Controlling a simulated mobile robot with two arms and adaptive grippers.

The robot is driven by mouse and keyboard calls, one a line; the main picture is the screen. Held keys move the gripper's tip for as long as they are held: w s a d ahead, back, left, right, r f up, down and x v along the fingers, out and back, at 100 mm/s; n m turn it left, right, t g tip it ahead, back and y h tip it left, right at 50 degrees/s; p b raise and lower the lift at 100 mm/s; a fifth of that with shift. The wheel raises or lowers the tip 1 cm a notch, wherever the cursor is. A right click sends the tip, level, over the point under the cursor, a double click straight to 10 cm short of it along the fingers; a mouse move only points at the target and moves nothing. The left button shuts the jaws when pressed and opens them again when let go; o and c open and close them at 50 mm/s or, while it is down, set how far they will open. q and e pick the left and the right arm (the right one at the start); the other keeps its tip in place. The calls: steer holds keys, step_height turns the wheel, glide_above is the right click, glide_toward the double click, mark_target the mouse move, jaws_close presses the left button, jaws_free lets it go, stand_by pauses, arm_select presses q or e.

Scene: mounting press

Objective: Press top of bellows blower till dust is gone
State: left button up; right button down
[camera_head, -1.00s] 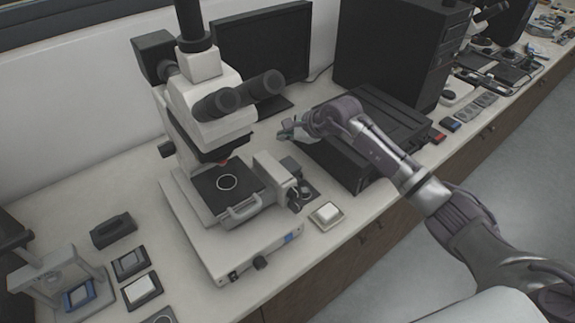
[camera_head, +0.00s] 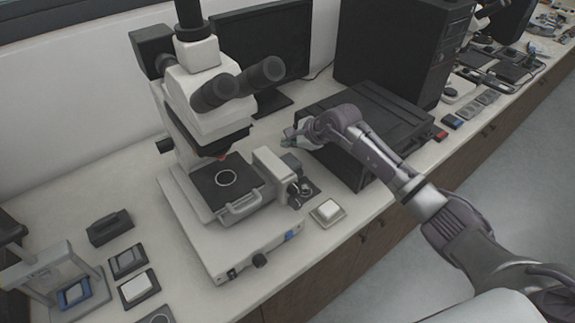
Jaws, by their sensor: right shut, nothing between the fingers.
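My right gripper (camera_head: 290,142) is shut and empty. It is above the bench, just right of the microscope (camera_head: 208,95). A small dark grey rounded piece (camera_head: 291,163) shows just below the fingertips, beside the microscope's light block; it may be the bellows blower, but I cannot tell for sure. A gap seems to separate it from the fingers. The microscope's black stage (camera_head: 225,183) carries a white ring. I can make out no dust at this size. My left gripper is not in view.
A black box-shaped unit (camera_head: 385,115) lies under and behind my right forearm. A small white-topped block (camera_head: 327,211) sits near the bench front. Several small pads and a black handled block (camera_head: 110,228) lie at the left. A monitor (camera_head: 265,50) stands behind.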

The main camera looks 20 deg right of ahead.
mark_target(285, 161)
steer(key=shift+f+b, duration=1.45)
steer(key=shift+f, duration=0.85)
steer(key=shift+f+b, duration=0.4)
steer(key=shift+b, duration=0.1)
steer(key=shift+f+b, duration=0.75)
steer(key=shift+f, duration=0.1)
steer(key=shift+r, duration=0.15)
stand_by(0.5)
steer(key=shift+r+p, duration=0.65)
steer(key=shift+r, duration=0.45)
steer(key=shift+r+p, duration=1.35)
steer(key=shift+r, duration=1.2)
